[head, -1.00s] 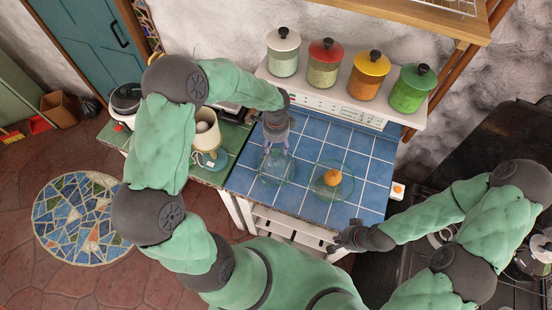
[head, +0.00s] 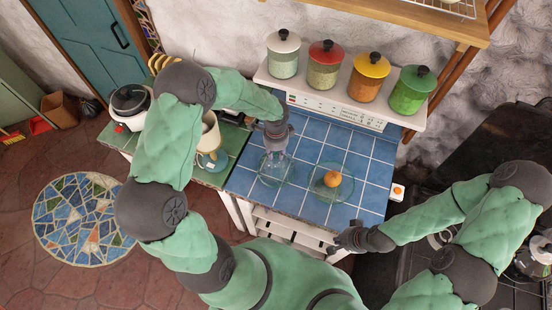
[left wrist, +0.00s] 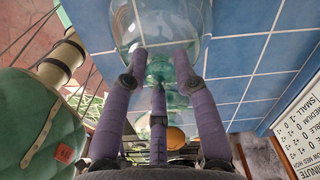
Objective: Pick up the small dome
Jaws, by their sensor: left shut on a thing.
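The small dome (head: 272,172) is clear glass and stands at the left of the blue tiled counter. My left gripper (head: 274,152) is above it, fingers pointing down and shut on its top knob. In the left wrist view the purple fingers (left wrist: 160,76) close around the greenish glass knob, and the dome's clear bowl (left wrist: 160,22) shows beyond. I cannot tell whether its rim touches the counter. My right gripper (head: 343,241) is at the counter's front right edge, away from the dome; its fingers are too small to read.
A clear glass piece (head: 331,193) with an orange (head: 332,179) stands just right of the dome. Several lidded jars (head: 323,66) stand on a white ledge behind. Blue tiles (head: 372,170) at right are free.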

